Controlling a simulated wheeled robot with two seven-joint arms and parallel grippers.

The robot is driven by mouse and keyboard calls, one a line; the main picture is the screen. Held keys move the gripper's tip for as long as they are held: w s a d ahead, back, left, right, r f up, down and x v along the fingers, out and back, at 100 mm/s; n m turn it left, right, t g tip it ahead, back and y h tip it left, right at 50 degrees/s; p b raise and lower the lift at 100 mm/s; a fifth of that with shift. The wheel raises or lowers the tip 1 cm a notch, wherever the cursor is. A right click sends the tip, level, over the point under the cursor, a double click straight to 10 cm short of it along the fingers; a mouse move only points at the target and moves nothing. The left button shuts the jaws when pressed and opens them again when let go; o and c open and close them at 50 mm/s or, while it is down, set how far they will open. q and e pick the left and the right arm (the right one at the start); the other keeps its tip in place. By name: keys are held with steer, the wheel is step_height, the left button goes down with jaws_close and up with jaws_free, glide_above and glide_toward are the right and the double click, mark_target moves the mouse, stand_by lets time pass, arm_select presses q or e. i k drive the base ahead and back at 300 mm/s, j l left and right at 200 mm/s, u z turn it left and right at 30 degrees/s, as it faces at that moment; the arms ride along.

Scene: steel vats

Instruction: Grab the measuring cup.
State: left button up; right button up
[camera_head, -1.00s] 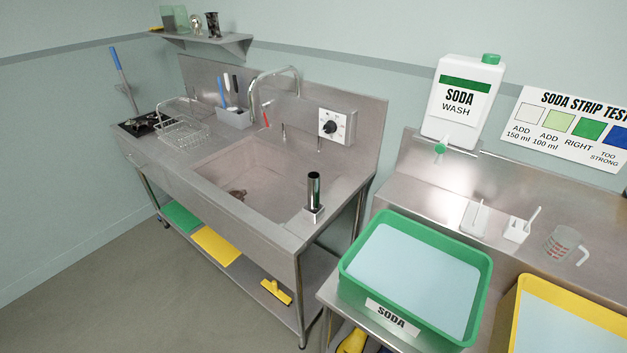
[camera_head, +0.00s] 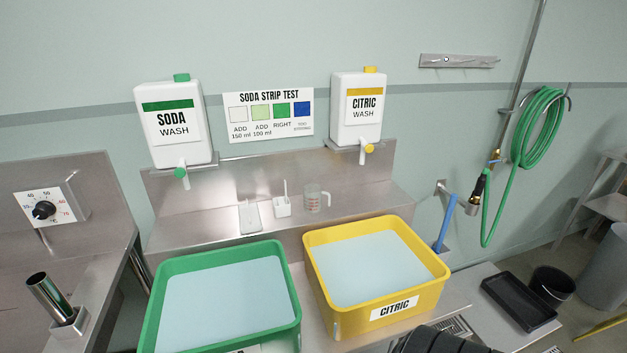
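The measuring cup (camera_head: 312,201) is a small clear cup with red markings and a handle on its right side. It stands upright on the steel ledge (camera_head: 365,197) behind the vats, between the two wash dispensers. A small white holder (camera_head: 282,207) with a stick in it stands just left of the cup.
A green vat (camera_head: 292,297) and a yellow citric vat (camera_head: 434,267), both holding pale liquid, stand in front of the ledge. The soda dispenser (camera_head: 174,125) and citric dispenser (camera_head: 357,110) hang above.

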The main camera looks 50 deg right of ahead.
mark_target(317, 199)
steer(key=z, duration=1.65)
